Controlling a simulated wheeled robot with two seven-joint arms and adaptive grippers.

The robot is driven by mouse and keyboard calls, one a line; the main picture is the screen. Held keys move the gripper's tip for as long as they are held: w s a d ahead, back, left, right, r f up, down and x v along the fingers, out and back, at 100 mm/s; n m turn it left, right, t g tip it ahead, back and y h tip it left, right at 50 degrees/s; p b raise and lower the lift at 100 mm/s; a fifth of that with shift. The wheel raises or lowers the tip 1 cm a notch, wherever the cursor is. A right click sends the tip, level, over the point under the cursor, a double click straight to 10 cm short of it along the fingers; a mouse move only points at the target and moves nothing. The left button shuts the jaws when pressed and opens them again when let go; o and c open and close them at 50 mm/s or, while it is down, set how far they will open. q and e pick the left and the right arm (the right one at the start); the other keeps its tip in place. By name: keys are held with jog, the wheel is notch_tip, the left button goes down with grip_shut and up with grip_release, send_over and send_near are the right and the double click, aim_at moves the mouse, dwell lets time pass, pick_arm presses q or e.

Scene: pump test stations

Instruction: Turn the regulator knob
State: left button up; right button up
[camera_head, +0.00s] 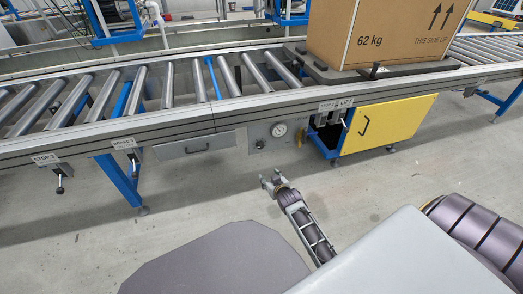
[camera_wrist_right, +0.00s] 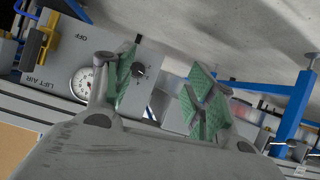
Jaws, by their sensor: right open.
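The regulator knob (camera_head: 260,144) is a small dark knob on a grey panel (camera_head: 257,131) under the roller conveyor. A round white pressure gauge (camera_head: 279,130) sits beside it. In the right wrist view the knob (camera_wrist_right: 139,72) shows just beyond the left fingertip, with the gauge (camera_wrist_right: 84,85) partly covered by the left finger. My right gripper (camera_head: 271,179) is open and empty. In the head view it appears below the panel, apart from the knob. Its green-padded fingers (camera_wrist_right: 160,92) show in the wrist view. My left gripper is out of view.
A cardboard box (camera_head: 380,32) marked 62 kg stands on the conveyor. A yellow cabinet (camera_head: 390,124) with a black handle is right of the panel, with levers under a LIFT label (camera_head: 343,104). The floor (camera_head: 180,205) in front is clear.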

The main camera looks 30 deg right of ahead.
pick_arm(q)
jog(key=shift+n+t+h, duration=0.4)
jog(key=shift+t+h, duration=0.3)
jog(key=shift+h, duration=0.1)
jog(key=shift+s+d+f, duration=0.2)
jog(key=shift+d+f, duration=0.7)
jog(key=shift+f, duration=0.05)
jog(key=shift+s+d+f, duration=0.15)
jog(key=shift+d+f, duration=0.7)
jog(key=shift+f, duration=0.05)
pick_arm(e)
jog(key=w+d+f+m+t+h, duration=0.1)
jog(key=w+d+t, duration=0.2)
jog(key=w+t, duration=0.2)
jog(key=shift+w+d+f+t, duration=0.3)
jog(key=shift+w+d, duration=0.05)
jog(key=shift+w, duration=0.25)
jog(key=shift+m, duration=0.3)
jog(key=shift+w, duration=0.1)
